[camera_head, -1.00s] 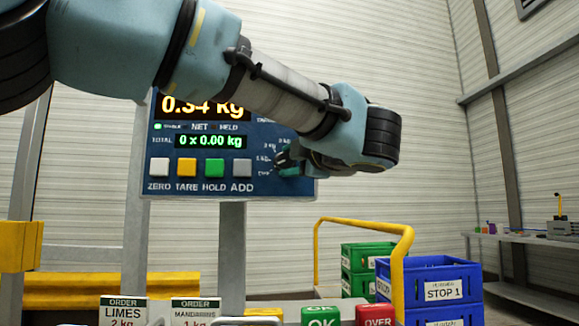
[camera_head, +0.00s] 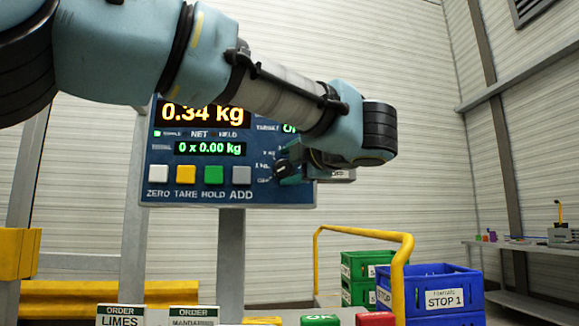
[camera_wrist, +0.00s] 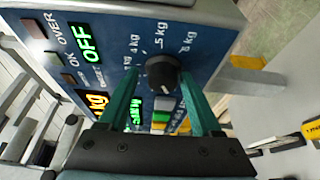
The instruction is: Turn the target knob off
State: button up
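The target knob (camera_wrist: 162,72) is black and round with a pale mark on its face, on the blue scale panel (camera_wrist: 205,20) among kg labels. In the wrist view the green display reads OFF (camera_wrist: 85,42). My gripper (camera_wrist: 160,75) is open, with one green finger on each side of the knob. I cannot tell whether either finger touches it. The target display (camera_head: 289,128) shows only partly.
White, yellow, green and grey buttons (camera_head: 214,174) sit left of my gripper. Order signs (camera_head: 120,315) stand at the bottom. Open space lies right of my wrist.

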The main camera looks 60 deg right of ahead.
jog(key=shift+o, duration=1)
jog(key=shift+w+d+f, duration=0.1)
jog(key=shift+w+f, duration=0.05)
jog(key=shift+w, duration=0.15)
jog(key=shift+s, duration=0.1)
jog(key=shift+s, duration=0.15)
jog(key=v, duration=1)
jog(key=shift+s+a+b, duration=0.15)
jog(key=shift+a+b, duration=0.15)
jog(key=shift+b, duration=0.05)
